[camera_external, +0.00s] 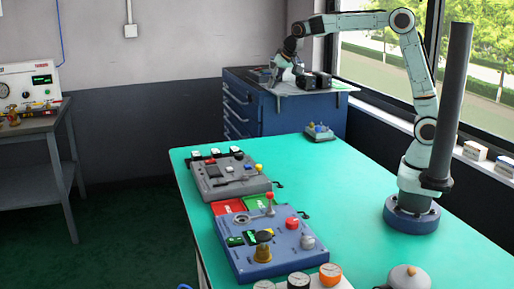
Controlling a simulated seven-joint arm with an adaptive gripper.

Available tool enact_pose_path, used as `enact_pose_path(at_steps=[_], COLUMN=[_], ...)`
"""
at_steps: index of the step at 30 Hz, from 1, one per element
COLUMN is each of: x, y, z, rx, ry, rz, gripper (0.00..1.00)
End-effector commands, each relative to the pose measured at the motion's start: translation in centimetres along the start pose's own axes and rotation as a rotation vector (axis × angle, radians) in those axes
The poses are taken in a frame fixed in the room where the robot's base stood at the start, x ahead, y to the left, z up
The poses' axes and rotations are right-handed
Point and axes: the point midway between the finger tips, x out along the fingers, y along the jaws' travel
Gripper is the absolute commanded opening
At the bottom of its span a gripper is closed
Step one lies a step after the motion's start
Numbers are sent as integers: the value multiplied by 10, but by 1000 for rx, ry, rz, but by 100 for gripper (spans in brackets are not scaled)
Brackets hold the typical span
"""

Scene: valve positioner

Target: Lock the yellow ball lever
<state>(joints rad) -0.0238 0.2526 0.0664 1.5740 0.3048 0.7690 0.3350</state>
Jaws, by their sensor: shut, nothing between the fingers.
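My arm reaches back over the blue drawer cabinet, and my gripper (275,76) is shut and empty low over the cabinet's top, far from the panels on the green table. A small yellow ball (259,168) sits at the right side of the grey control panel (222,185); any lever stem under it is too small to make out. Whether any lever is locked cannot be told.
The blue cabinet (238,108) has dark boxes (314,80) on top. A small grey box with knobs (319,133) stands at the table's far end. Gauges (298,281) and a grey pot (408,278) stand at the front. The green table's (345,200) middle is clear.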

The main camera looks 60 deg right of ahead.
Motion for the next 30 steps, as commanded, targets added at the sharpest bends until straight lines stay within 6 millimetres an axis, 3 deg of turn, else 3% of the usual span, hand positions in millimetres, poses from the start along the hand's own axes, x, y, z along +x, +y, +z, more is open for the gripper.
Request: enact_pose_path(at_steps=[1, 6, 12, 17, 30], x=[26, 99, 157, 171, 180], y=[-8, -25, -24, -22, -20], z=[-4, 3, 40, 53, 56], rx=[10, 17, -11, -20, -21], ry=[-12, -70, -174, -206, -209], rz=[13, 55, 102, 119, 120], gripper=[0, 0, 0, 0, 0])
